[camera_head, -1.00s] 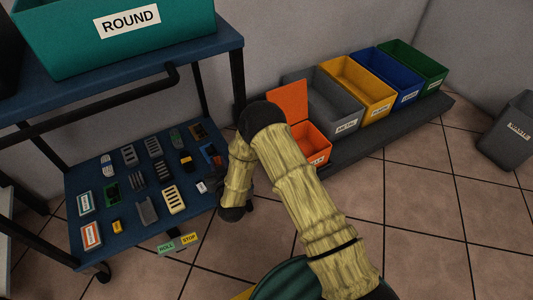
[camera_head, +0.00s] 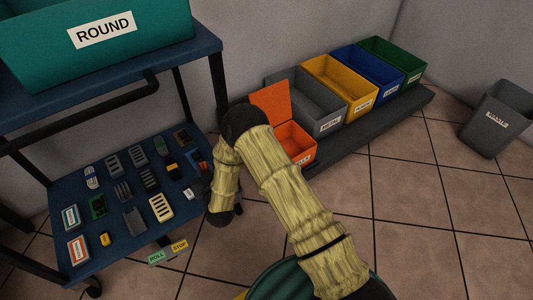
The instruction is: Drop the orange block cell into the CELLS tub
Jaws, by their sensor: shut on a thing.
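The CELLS tub (camera_head: 296,141) is the orange tub at the near end of the row, its orange lid (camera_head: 270,104) raised. My arm hides its left side and part of its label. An orange block with a white label (camera_head: 78,250) lies at the front left of the blue lower shelf; I take it for an orange block cell. My gripper (camera_head: 239,209) hangs past the shelf's right edge, left of and nearer than the tub, mostly hidden behind my wrist. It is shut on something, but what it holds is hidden.
The blue lower shelf (camera_head: 140,247) carries several small parts. A teal ROUND bin (camera_head: 40,50) stands above. Grey (camera_head: 310,103), yellow (camera_head: 340,84), blue (camera_head: 370,68) and green (camera_head: 395,58) tubs continue the row. A grey waste bin (camera_head: 495,120) stands far right. The tiled floor right of my arm is clear.

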